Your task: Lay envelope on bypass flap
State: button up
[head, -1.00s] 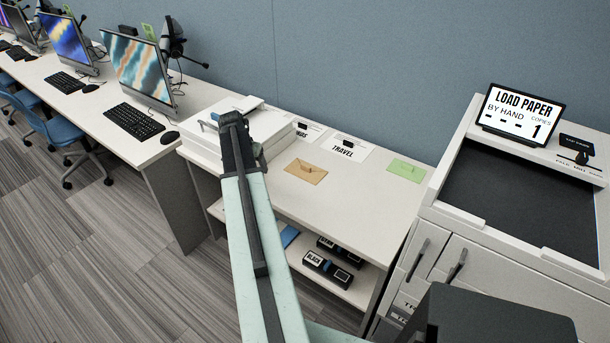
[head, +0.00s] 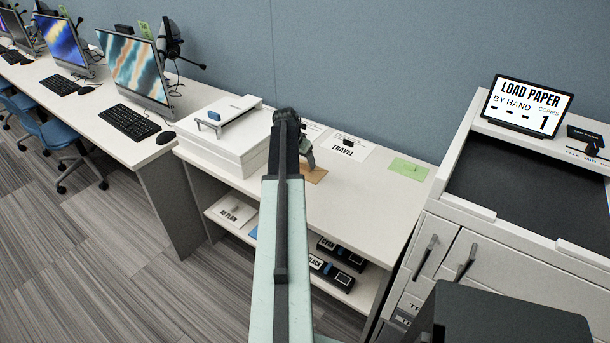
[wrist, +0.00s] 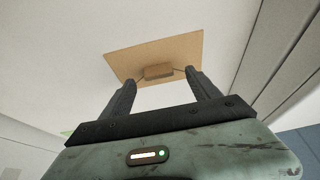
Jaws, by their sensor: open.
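A tan envelope (head: 315,175) lies on the white table, partly hidden behind my arm in the head view. In the wrist view the envelope (wrist: 140,55) shows a small raised brown block on it. My gripper (wrist: 158,79) is open, with its fingertips at either side of that block; I cannot tell whether they touch it. In the head view my gripper (head: 306,157) is over the envelope. A large printer (head: 480,228) stands at the right, with a screen (head: 527,107) reading "LOAD PAPER BY HAND". I cannot tell which part is the bypass flap.
A green envelope (head: 409,169) and a "TRAVEL" card (head: 345,149) lie on the table. A white box-like device (head: 225,138) is at its left end. Black boxes (head: 340,255) sit on the shelf below. Computer desks (head: 60,92) stand further left.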

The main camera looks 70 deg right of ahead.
aim_at(305, 165)
jog(key=b+x, duration=0.2)
jog(key=x, duration=0.1)
jog(key=shift+s+f, duration=0.1)
jog(key=shift+f, duration=0.15)
jog(key=shift+r, duration=0.2)
jog(key=c, duration=1.4)
jog(key=shift+r+p, duration=0.1)
jog(key=shift+p, duration=0.2)
